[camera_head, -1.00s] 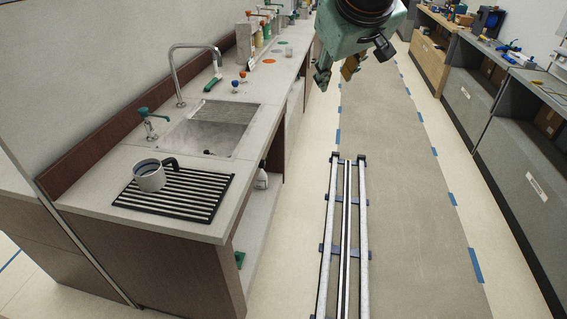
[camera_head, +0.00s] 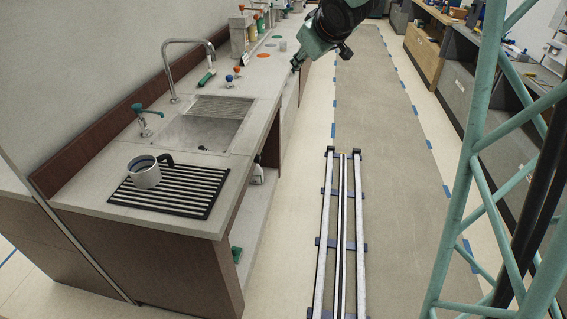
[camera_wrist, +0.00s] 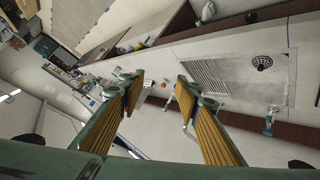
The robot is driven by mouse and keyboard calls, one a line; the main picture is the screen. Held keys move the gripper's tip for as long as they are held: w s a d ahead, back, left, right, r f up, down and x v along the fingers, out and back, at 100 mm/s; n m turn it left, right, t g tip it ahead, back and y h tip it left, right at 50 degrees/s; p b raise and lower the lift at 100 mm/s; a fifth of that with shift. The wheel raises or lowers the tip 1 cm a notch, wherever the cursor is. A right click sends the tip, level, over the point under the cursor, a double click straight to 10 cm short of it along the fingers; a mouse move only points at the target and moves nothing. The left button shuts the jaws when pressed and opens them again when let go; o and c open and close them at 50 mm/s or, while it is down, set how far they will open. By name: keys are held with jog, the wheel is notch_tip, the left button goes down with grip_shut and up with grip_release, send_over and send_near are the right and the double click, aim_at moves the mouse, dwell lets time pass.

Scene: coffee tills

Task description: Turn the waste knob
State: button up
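Two small knobs stand on the counter just beyond the sink, a blue-topped one (camera_head: 229,81) and an orange-topped one (camera_head: 237,71). A teal-handled fitting (camera_head: 140,115) stands at the sink's left, and also shows in the wrist view (camera_wrist: 269,122). I cannot tell which is the waste knob. My gripper (camera_wrist: 160,86) is open in the wrist view, with a wide empty gap between its ribbed finger pads. In the head view it hangs near the counter's right edge, right of the knobs and apart from them.
The sink (camera_head: 203,133) has a curved metal tap (camera_head: 168,68) behind it; its drain (camera_wrist: 262,62) shows in the wrist view. A mug (camera_head: 144,173) stands on a striped drain mat (camera_head: 190,198). A green-handled tool (camera_head: 207,77) lies near the knobs. Containers (camera_head: 240,38) stand farther along.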

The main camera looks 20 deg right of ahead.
jog(key=w+a+f+n+y, duration=0.15)
jog(key=w+f+y, duration=0.25)
jog(key=w+f, duration=0.5)
jog(key=w+a+f+n+y, duration=0.1)
jog(key=w+f+n+y, duration=0.2)
jog(key=w+f, duration=0.65)
jog(key=s+a+f+n+g+y, duration=0.1)
jog(key=s+f+y, duration=0.3)
jog(key=s+f, duration=0.3)
jog(key=s+a+f+n+g+y, duration=0.1)
jog(key=s+f+y, duration=0.4)
jog(key=f, duration=1.3)
jog(key=shift+s+a+n+y+p, duration=0.4)
jog(key=shift+s+a, duration=0.35)
jog(key=shift+s, duration=0.95)
jog(key=shift+f, duration=0.1)
jog(key=shift+w+a, duration=0.1)
jog(key=shift+a, duration=0.05)
